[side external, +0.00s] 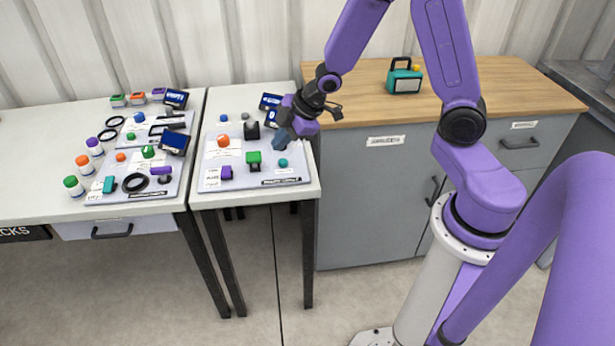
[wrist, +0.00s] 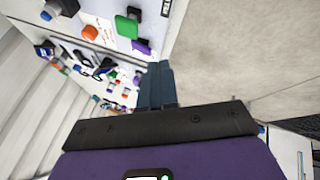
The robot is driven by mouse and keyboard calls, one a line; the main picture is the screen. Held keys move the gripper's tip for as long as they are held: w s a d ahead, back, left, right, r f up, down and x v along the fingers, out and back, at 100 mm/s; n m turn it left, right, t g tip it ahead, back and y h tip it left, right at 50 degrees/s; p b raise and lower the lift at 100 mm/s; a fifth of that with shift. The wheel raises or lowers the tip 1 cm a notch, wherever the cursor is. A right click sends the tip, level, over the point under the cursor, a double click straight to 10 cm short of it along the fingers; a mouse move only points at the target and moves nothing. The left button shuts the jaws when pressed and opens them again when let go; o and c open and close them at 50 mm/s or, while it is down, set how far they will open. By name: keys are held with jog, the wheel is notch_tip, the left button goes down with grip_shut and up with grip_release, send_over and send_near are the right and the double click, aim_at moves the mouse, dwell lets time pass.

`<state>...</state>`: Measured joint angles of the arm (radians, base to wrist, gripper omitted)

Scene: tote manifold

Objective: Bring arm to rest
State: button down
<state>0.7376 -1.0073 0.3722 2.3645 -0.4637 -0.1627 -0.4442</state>
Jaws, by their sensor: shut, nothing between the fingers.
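My gripper (side external: 281,138) hangs over the right edge of the right-hand white table, above the grey board (side external: 285,172) with coloured parts. In the wrist view its blue-grey fingers (wrist: 157,84) are together with nothing between them. On that board are a green block (side external: 253,157), an orange knob (side external: 223,141), a purple block (side external: 226,173) and a teal knob (side external: 283,162). The green block (wrist: 127,26) and orange knob (wrist: 90,32) also show in the wrist view. I cannot tell how high the fingertips are above the board.
A second board (side external: 118,192) with rings and knobs lies on the left table, beside several capped bottles (side external: 84,165). A grey cabinet with a wooden top (side external: 360,108) carries a teal lantern-like box (side external: 404,77). A corrugated wall stands behind. Open floor (side external: 255,325) lies in front.

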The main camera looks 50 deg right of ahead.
jog(key=s+a+r+g+h, duration=0.1)
jog(key=s+r, duration=0.3)
jog(key=s, duration=1)
jog(key=s+a+r+m+g+h, duration=0.1)
jog(key=s+r+g, duration=0.3)
jog(key=s, duration=1)
jog(key=shift+s+a+r+g, duration=0.15)
jog(key=shift+a+r+g, duration=0.15)
jog(key=shift+a+r, duration=0.4)
jog(key=shift+d, duration=0.1)
